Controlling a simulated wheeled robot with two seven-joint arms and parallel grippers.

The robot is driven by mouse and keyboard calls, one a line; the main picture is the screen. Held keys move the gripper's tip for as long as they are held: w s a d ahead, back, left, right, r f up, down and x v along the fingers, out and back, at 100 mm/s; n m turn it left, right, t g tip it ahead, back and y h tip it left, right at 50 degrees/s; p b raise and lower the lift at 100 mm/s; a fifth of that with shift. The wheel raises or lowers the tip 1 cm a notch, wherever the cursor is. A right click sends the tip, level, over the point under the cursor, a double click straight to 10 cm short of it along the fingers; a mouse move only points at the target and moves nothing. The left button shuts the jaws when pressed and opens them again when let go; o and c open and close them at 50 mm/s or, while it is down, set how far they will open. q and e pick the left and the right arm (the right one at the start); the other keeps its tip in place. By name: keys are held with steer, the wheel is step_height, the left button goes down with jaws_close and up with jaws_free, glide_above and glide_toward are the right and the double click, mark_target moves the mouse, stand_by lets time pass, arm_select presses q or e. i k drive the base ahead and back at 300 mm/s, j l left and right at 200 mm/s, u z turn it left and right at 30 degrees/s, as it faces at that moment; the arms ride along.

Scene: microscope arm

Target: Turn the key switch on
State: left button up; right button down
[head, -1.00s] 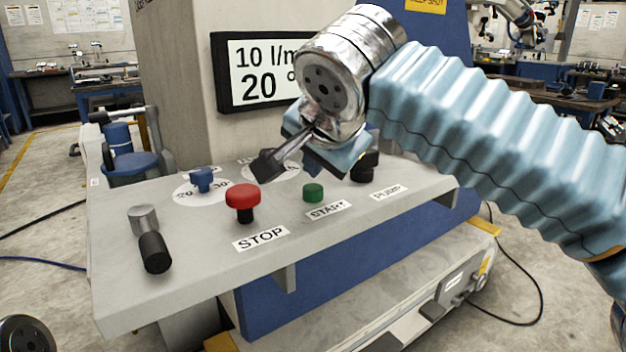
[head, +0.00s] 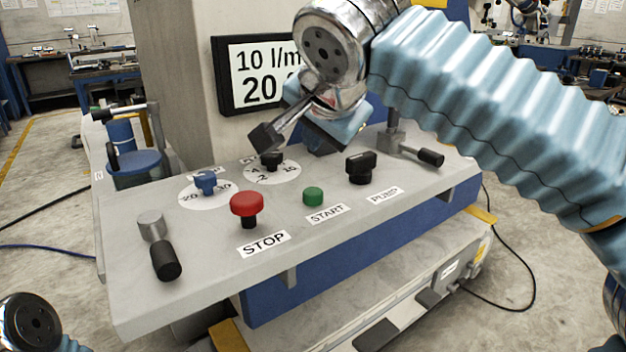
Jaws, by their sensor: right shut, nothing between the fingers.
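The control panel (head: 320,232) slopes across the middle of the head view. A black knob (head: 360,167) above the PUMP label appears to be the key switch; its handle lies roughly sideways. My right gripper (head: 266,138) is shut and empty. Its dark fingertips are left of the PUMP knob, in the picture just above a small black knob (head: 271,160) on a white dial. I cannot tell whether they touch that knob. At the lower left only a metal wrist part of my left arm shows; its gripper fingers are out of view.
A red STOP button (head: 248,205), a green START button (head: 313,196) and a blue dial knob (head: 205,182) stand on the panel. Black-handled levers stand at the left (head: 160,250) and right (head: 415,149). A display (head: 222,75) is behind.

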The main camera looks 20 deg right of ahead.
mark_target(394, 143)
steer(key=k+j, duration=0.1)
steer(key=k, duration=0.9)
